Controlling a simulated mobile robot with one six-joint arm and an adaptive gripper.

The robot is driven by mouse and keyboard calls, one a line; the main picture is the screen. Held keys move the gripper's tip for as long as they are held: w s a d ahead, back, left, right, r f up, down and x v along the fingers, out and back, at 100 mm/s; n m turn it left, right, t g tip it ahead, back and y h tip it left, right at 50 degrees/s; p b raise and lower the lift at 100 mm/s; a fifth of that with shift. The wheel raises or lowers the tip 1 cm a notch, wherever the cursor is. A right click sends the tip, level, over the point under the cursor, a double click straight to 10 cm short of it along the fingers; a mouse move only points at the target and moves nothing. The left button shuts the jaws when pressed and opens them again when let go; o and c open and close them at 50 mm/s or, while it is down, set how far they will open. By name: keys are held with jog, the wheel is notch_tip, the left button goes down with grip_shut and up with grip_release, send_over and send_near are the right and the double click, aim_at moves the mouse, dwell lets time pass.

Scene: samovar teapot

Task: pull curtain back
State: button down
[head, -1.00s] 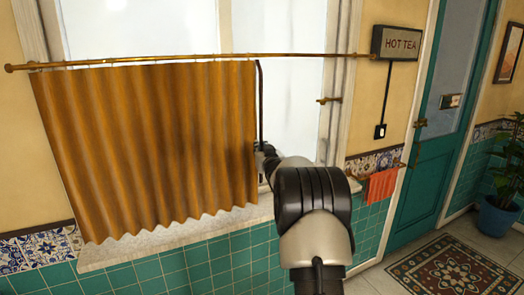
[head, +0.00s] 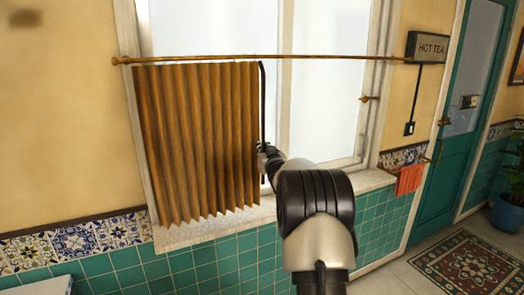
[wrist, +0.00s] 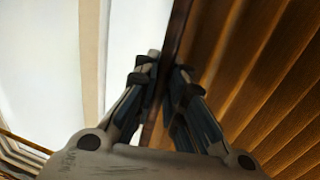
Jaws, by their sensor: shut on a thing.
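The orange-brown pleated curtain (head: 200,140) hangs from a thin brass rod (head: 270,57) and covers the left part of the window. A dark pull wand (head: 262,105) hangs down along the curtain's right edge. My gripper (head: 264,158) is at the lower part of this wand, mostly hidden by my own arm in the head view. In the wrist view, my gripper (wrist: 165,72) has its fingers closed around the dark wand (wrist: 175,40), with the curtain folds (wrist: 250,90) to the right and bright window glass to the left.
The window glass (head: 320,110) right of the curtain is bare. A sill (head: 190,232) runs below, over teal tiles. A patterned rug (head: 470,268) lies on the floor.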

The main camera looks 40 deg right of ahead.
jog(key=shift+f, duration=0.25)
jog(key=c, duration=2)
grip_release()
jog(key=shift+s, duration=0.15)
jog(key=shift+o, duration=0.3)
jog(key=shift+r, duration=0.15)
jog(key=v, duration=1.2)
jog(key=shift+a+r, duration=0.1)
